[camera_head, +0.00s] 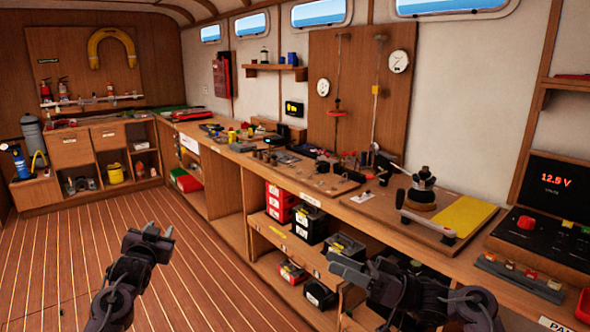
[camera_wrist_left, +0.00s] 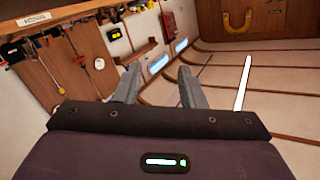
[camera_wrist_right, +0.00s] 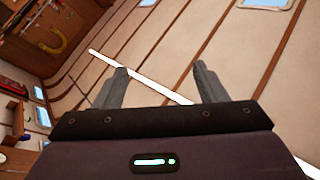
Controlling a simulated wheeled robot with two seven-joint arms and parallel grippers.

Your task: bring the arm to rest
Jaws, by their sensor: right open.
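My left gripper (camera_head: 155,234) is raised in front of the wooden floor at the lower left of the head view. In the left wrist view its two fingers (camera_wrist_left: 160,82) stand apart with nothing between them. My right gripper (camera_head: 350,264) is at the lower middle right of the head view, in front of the bench's lower shelves. In the right wrist view its fingers (camera_wrist_right: 160,76) are wide apart and empty. Neither gripper is seen touching anything.
A long workbench (camera_head: 318,200) runs along the right wall, with a winch (camera_head: 422,190) on a board and a voltage panel (camera_head: 545,205). Black batteries (camera_head: 310,225) stand on the shelf below. Drawers (camera_head: 70,147) stand at the back left. The striped floor (camera_head: 60,240) is mostly clear.

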